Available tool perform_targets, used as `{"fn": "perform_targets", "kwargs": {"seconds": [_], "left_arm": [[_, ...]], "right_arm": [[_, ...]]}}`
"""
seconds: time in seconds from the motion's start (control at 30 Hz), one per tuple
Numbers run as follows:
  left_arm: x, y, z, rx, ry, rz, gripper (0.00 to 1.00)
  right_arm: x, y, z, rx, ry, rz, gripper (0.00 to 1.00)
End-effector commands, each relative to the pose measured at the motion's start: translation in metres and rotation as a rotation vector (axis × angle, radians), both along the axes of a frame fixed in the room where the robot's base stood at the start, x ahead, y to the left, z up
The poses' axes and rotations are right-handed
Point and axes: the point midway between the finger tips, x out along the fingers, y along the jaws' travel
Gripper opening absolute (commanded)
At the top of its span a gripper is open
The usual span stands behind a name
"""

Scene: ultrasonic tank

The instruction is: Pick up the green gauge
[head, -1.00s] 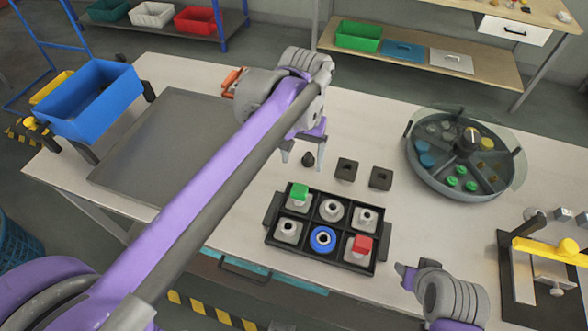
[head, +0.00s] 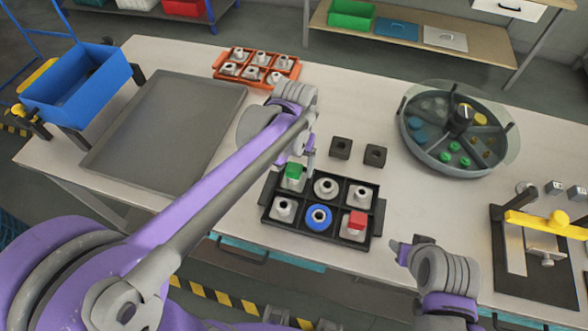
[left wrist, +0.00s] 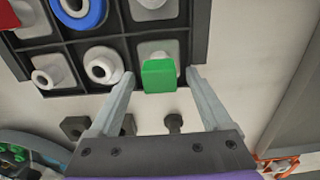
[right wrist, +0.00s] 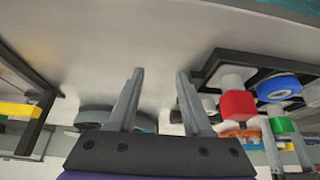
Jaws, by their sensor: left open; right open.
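The green gauge (head: 294,171) is a green block on a grey fitting. It stands in the far left compartment of the black tray (head: 377,222). My left gripper (head: 297,160) is open and empty, close above the gauge from its far side. In the left wrist view the green gauge (left wrist: 159,76) shows between the tips of my left gripper (left wrist: 161,75), with a gap on both sides; I cannot tell how far beyond the tips it is. My right gripper (head: 408,246) is open and empty, right of the tray. In the right wrist view the green gauge (right wrist: 282,126) is far right.
The tray also holds a red-topped piece (head: 357,219), a blue ring (head: 319,216) and grey fittings. Two dark square blocks (head: 340,147) (head: 375,155) stand behind it. An orange tray (head: 294,78), a round divided tank (head: 416,146) and a yellow-handled fixture (head: 540,225) surround the area.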

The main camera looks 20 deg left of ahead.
Motion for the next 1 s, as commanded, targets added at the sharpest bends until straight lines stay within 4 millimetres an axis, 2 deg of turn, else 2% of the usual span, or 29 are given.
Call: {"fn": "perform_targets", "kwargs": {"seconds": [0.17,0.2,0.63,1.0], "left_arm": [[0.0001,0.0001,-0.0002,0.0,0.0,0.0,0.82],[0.0001,0.0001,-0.0001,0.0,0.0,0.0,0.79],[0.0001,0.0,0.0001,0.0,0.0,0.0,0.01],[0.0001,0.0,0.0033,0.0,0.0,0.0,0.0]], "right_arm": [[0.0,0.0,0.0001,0.0,0.0,0.0,0.5],[0.0,0.0,0.0001,0.0,0.0,0.0,0.5],[0.0,0.0,0.0001,0.0,0.0,0.0,0.5],[0.0002,0.0,0.0005,0.0,0.0,0.0,0.5]]}}
